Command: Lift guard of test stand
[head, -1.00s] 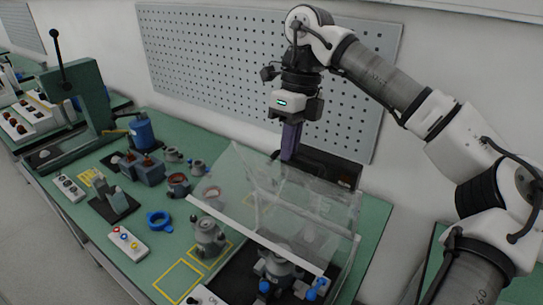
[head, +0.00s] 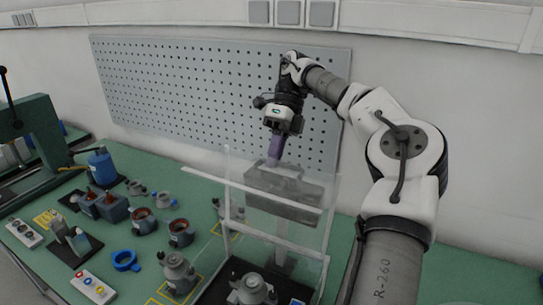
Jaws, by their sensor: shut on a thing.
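The test stand (head: 222,291) has a clear guard (head: 328,225) with pale bars, at the bottom middle of the head view. The guard stands raised, with a pale bar (head: 222,183) across its upper part and open space below it. My gripper (head: 273,160) points down at the guard's upper rear, its purple fingers close together. It is shut on the guard; the exact grip point is hard to make out through the clear panels. A grey motor part (head: 253,288) sits on the stand's dark base under the guard. A grey box (head: 285,195) shows behind the panels.
Several stators (head: 144,221) and housings stand on the green bench to the left. A blue ring (head: 125,260) and a button box (head: 93,287) lie nearer. A pegboard (head: 190,85) and the wall are close behind my arm.

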